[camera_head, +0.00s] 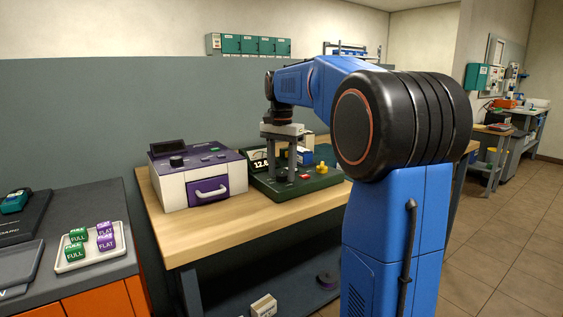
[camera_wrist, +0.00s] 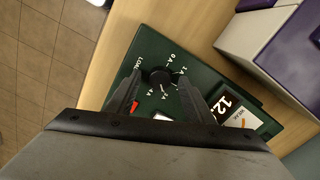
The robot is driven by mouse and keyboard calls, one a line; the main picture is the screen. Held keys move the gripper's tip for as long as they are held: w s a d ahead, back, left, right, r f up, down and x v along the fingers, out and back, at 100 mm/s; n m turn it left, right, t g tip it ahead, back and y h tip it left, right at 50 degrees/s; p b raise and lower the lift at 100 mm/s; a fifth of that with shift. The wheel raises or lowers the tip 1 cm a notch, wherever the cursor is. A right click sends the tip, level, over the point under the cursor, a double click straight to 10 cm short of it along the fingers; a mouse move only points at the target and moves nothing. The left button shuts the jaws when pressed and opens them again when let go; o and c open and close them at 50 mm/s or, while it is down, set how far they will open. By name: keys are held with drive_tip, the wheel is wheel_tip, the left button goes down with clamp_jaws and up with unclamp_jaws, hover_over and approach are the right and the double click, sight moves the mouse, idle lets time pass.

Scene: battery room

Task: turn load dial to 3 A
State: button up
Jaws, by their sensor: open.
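The load dial (camera_wrist: 159,76) is a round black knob on a dark green tester (camera_wrist: 200,72), with white amp marks around it, in the wrist view. Marks from 0 A to 4 A are partly readable; where the knob points is too small to tell. My gripper (camera_wrist: 160,82) is open, with one finger on each side of the dial. I cannot tell whether the fingers touch it. In the head view my gripper (camera_head: 283,168) points down over the tester (camera_head: 318,186), and the dial is not clearly visible there.
The tester's meter (camera_head: 260,163) is left of my gripper. A purple and white charger (camera_head: 182,190) stands left on the wooden bench (camera_head: 190,238). A yellow part (camera_head: 321,168) rises at the tester's right. A tray (camera_head: 120,252) of green and purple blocks sits on the left counter.

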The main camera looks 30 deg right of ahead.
sight(282, 174)
wheel_tip(282, 174, up, 17)
drive_tip(key=shift+r, duration=0.2)
idle(0.4)
idle(0.4)
drive_tip(key=s+a+f+n+t, duration=0.1)
drive_tip(key=s+a+f+n, duration=0.3)
drive_tip(key=s+f, duration=0.6)
drive_tip(key=s+a+f+n+t, duration=0.2)
drive_tip(key=s+a+f+n, duration=0.2)
drive_tip(key=s+f, duration=0.6)
drive_tip(key=s+a+f+n+t, duration=0.1)
drive_tip(key=s+a+f+n, duration=0.4)
drive_tip(key=s+a+f, duration=0.3)
drive_tip(key=s+f, duration=0.3)
drive_tip(key=f, duration=0.4)
drive_tip(key=shift+t, duration=0.4)
